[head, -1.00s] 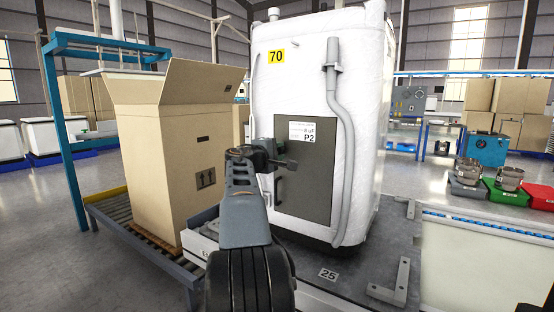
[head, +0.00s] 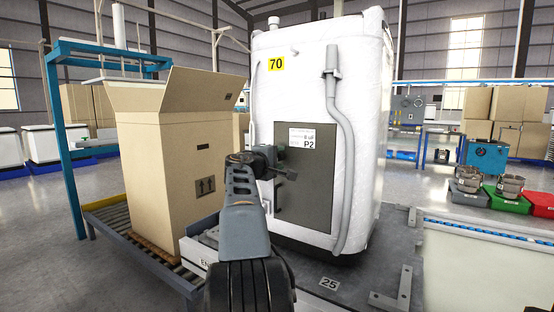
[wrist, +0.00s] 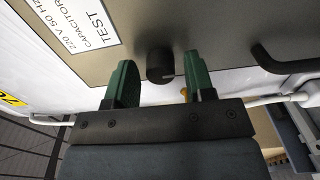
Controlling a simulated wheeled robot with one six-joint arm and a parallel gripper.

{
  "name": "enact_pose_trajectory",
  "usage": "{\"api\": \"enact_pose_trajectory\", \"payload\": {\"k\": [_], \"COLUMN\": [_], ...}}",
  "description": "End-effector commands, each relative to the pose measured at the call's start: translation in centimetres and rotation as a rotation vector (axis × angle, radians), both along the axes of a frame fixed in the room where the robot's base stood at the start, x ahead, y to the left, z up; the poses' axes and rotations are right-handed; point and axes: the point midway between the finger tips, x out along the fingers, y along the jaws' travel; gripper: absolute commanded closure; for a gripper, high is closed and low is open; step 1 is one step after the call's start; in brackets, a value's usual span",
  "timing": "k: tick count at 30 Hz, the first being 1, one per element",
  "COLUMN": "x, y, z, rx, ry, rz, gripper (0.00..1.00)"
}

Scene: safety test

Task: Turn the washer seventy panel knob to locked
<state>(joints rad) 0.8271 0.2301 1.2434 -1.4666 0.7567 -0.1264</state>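The white washer (head: 350,60) bears a yellow 70 label (head: 276,64) and stands upright. Its grey-brown panel (head: 318,195) carries a white label marked P2. In the wrist view the panel (wrist: 215,25) shows a round black knob (wrist: 160,66) with a pale mark at its right side. My gripper (wrist: 156,80) is open, with one green finger on each side of the knob and visible gaps between. I cannot tell how far the fingertips reach along the knob. In the head view my gripper (head: 270,160) is in front of the panel's left part and hides the knob.
A dark handle (wrist: 290,62) juts from the panel right of the knob; it shows below my gripper in the head view (head: 279,197). A grey hose (head: 340,120) runs down the washer. An open cardboard box (head: 175,150) stands on rollers at left.

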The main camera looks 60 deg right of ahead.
Motion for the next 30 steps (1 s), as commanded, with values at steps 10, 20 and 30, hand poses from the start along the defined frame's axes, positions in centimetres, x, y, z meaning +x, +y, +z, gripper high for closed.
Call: {"api": "enact_pose_trajectory", "payload": {"k": [10, 20, 30], "x": [0.0, 0.1, 0.2], "y": [0.3, 5.7, 11.7], "z": [0.0, 0.1, 0.1], "rx": [0.0, -0.002, 0.0], "ry": [0.001, 0.001, 0.0], "rz": [0.001, 0.005, 0.004], "gripper": [0.45, 0.45, 0.45]}}
